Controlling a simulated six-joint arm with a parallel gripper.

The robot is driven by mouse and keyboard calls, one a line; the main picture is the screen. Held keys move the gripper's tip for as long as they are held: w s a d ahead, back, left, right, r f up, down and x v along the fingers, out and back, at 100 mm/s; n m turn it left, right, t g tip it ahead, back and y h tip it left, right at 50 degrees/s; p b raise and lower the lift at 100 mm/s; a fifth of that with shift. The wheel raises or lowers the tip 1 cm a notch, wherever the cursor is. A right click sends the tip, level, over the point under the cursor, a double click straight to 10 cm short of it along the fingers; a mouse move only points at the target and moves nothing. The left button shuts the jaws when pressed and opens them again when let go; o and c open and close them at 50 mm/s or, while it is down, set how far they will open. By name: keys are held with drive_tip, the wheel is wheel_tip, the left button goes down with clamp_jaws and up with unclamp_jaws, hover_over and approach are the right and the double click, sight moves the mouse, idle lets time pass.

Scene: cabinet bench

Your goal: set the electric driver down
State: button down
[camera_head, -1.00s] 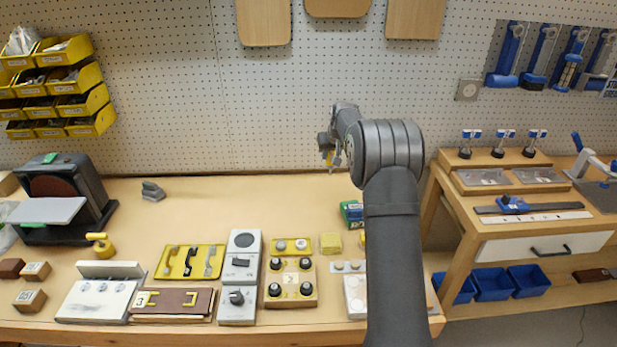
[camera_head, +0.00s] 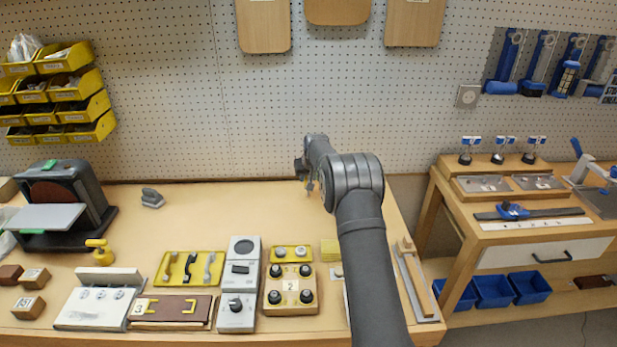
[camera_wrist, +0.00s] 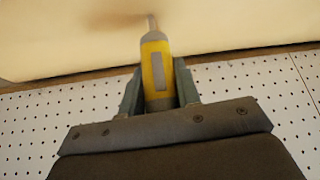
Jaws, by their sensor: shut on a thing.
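The electric driver (camera_wrist: 156,70) is yellow with a grey panel, and its thin bit points away from my gripper toward the tan bench surface in the wrist view. My gripper (camera_wrist: 158,85) is shut on the driver, one finger on each side of its body. In the head view my gripper (camera_head: 309,186) is at the back of the bench, near the pegboard, above the clear part of the wooden bench top (camera_head: 230,205). The driver is mostly hidden there by my own wrist.
A sander (camera_head: 65,205) stands at the left and a small grey object (camera_head: 152,198) lies near the back. Panels with handles and knobs, including a knob box (camera_head: 291,289), line the front. The back middle of the bench is clear. A side table (camera_head: 540,215) stands at the right.

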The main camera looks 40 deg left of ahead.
drive_tip(key=shift+f, duration=0.1)
drive_tip(key=c, duration=1.1)
unclamp_jaws()
drive_tip(key=shift+o, duration=0.2)
drive_tip(key=shift+d+r, duration=0.1)
drive_tip(key=shift+r, duration=0.3)
drive_tip(key=v, duration=1.1)
drive_tip(key=shift+r, duration=0.2)
drive_tip(key=shift+s, duration=0.15)
